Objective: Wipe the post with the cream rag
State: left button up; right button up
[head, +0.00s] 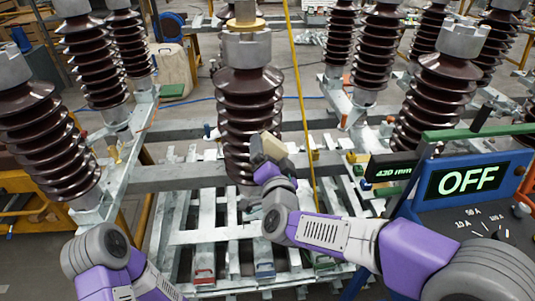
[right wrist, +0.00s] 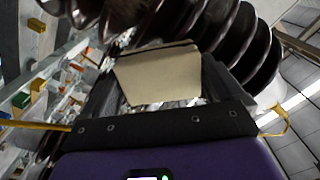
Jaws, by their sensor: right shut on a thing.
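The post (head: 248,98) is a tall dark brown ribbed insulator with a grey metal cap, upright in the middle of the head view. Its glossy ribs (right wrist: 225,40) fill the top of the right wrist view. My right gripper (head: 266,155) is shut on the cream rag (head: 272,146), which looks like a flat, pale folded pad. The rag (right wrist: 160,78) sits between the two dark fingers in the right wrist view. It is at the lower front right of the post; I cannot tell whether it touches. My left gripper is outside the view; only my left arm shows.
Similar brown insulators stand at left (head: 40,140) and right (head: 435,100). A blue panel reading OFF (head: 468,182) stands at the right, near my right arm. A yellow pole (head: 298,80) rises just right of the post. Grey metal slats (head: 215,237) lie below.

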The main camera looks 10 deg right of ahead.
aim_at(271, 141)
jog(key=shift+d+r+p, duration=0.1)
jog(key=shift+r+p, duration=0.3)
jog(key=shift+r, duration=0.5)
jog(key=shift+a+p, duration=0.5)
jog(key=shift+a, duration=3.5)
jog(key=shift+r+p, duration=1)
jog(key=shift+r, duration=0.2)
jog(key=shift+d+f+b, duration=0.2)
jog(key=shift+d+b, duration=0.15)
jog(key=shift+d, duration=0.45)
jog(key=shift+s+d+b, duration=0.1)
jog(key=shift+d+b, duration=0.2)
jog(key=shift+d, duration=0.9)
jog(key=shift+d, duration=0.1)
jog(key=shift+d+b, duration=0.5)
jog(key=shift+d, duration=1.3)
